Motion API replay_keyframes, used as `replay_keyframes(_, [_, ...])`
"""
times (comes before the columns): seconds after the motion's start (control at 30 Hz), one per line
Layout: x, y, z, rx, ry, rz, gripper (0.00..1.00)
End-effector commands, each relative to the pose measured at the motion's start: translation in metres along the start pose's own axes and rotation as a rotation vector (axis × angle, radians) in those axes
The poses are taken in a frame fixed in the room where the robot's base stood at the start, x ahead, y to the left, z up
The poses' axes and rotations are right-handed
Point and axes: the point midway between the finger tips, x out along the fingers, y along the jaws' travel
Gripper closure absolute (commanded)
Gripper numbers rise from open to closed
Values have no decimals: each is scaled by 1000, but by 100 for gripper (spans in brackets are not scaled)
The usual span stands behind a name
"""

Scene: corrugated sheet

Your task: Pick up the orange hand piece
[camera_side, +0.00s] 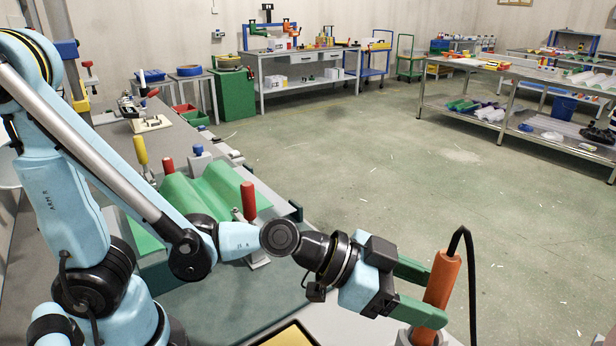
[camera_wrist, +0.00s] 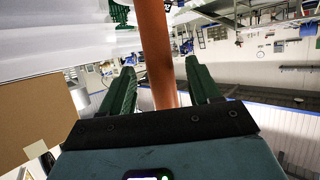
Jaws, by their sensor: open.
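The orange hand piece (camera_side: 443,280) stands slightly tilted in a light grey holder (camera_side: 421,338) at the lower right of the side view. A black cable (camera_side: 471,270) loops from its top. My gripper (camera_side: 434,297) is open, its two green fingers reaching to either side of the hand piece. In the wrist view the hand piece (camera_wrist: 157,55) runs upright between the fingers of my gripper (camera_wrist: 160,85), with a gap visible on both sides. Its lower end is hidden behind my gripper's body in that view.
A green corrugated sheet (camera_side: 205,197) lies on the bench to the left, with a red-handled clamp (camera_side: 249,202) and a yellow-handled clamp (camera_side: 141,152) by it. A dark-edged tray (camera_side: 290,336) sits at the bottom. Open floor (camera_side: 400,190) lies behind my gripper.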

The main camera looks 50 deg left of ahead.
Motion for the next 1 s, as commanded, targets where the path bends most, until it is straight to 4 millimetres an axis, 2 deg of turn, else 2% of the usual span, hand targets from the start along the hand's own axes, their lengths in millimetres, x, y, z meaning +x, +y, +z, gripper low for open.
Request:
replay_keyframes(0.33, [34, -1, -3, 1, 0, 0, 38])
replay_keyframes(0.73, [41, -1, -3, -1, 0, -1, 38])
replay_keyframes(0.77, [41, -1, -3, -1, 0, -1, 40])
replay_keyframes(1.0, [41, -1, -3, -1, 0, -1, 77])
